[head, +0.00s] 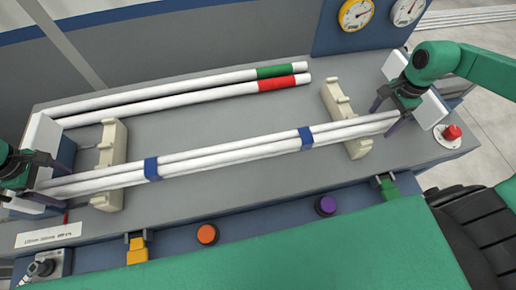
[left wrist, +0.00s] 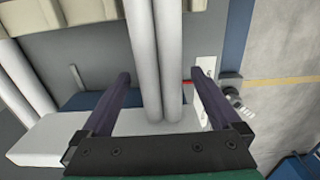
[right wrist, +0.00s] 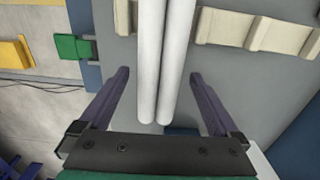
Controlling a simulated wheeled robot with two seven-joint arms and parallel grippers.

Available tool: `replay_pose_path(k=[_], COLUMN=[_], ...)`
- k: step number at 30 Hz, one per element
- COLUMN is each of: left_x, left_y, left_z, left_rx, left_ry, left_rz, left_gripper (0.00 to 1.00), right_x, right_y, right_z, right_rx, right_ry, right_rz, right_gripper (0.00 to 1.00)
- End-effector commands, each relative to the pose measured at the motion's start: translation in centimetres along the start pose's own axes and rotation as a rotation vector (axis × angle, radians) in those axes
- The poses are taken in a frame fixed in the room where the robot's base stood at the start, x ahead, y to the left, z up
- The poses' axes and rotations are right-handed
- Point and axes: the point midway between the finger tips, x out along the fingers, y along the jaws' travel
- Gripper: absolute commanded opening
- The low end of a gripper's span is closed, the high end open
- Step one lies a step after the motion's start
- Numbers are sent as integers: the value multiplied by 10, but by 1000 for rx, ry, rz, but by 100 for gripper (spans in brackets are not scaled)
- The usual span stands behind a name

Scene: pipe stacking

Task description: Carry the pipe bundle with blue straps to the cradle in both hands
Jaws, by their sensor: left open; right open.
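The pipe bundle (head: 230,152), two white pipes side by side with two blue straps (head: 151,168), lies across the two cream cradle supports (head: 110,150) (head: 335,98). I cannot tell whether it rests fully in their notches. My left gripper (head: 43,180) is at the bundle's left end. In the left wrist view its open fingers (left wrist: 162,76) stand either side of both pipes, with gaps. My right gripper (head: 386,113) is at the right end. In the right wrist view its open fingers (right wrist: 159,75) also straddle the pipes without touching them.
Two loose pipes with a green band (head: 274,71) and a red band (head: 277,84) lie behind on the grey bench. A red button (head: 452,132) sits at the right. Orange (head: 207,234) and purple (head: 325,205) knobs are on the front. Gauges (head: 356,14) stand behind.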

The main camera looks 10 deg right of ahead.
Motion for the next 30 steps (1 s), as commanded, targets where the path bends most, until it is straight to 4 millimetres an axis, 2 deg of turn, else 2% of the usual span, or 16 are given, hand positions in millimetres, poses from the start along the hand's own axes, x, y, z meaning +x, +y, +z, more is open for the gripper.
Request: replay_pose_path(k=[4,11,12,17,18,19,20,30], left_x=[11,12,12,12,12,12,12,9], left_y=[0,0,0,0,0,0,0,1], left_z=[0,0,0,0,0,0,0,0], left_rx=[0,1,1,1,1,1,1,1], left_ry=[0,0,0,0,0,0,0,0], left_rz=[1,1,1,0,0,0,0,2], left_gripper=[98,98,94,32,17,6,0,0], right_x=[11,12,12,12,12,12,12,9], right_y=[1,0,0,0,0,0,0,0], right_z=[-1,-1,-1,-1,-1,-1,-1,-1], right_rx=[3,3,3,3,3,3,2,2], right_ry=[1,2,2,2,2,2,2,1], right_rz=[1,-1,-1,-1,-1,-1,-1,-3], right_gripper=[98,98,94,32,17,6,0,0])
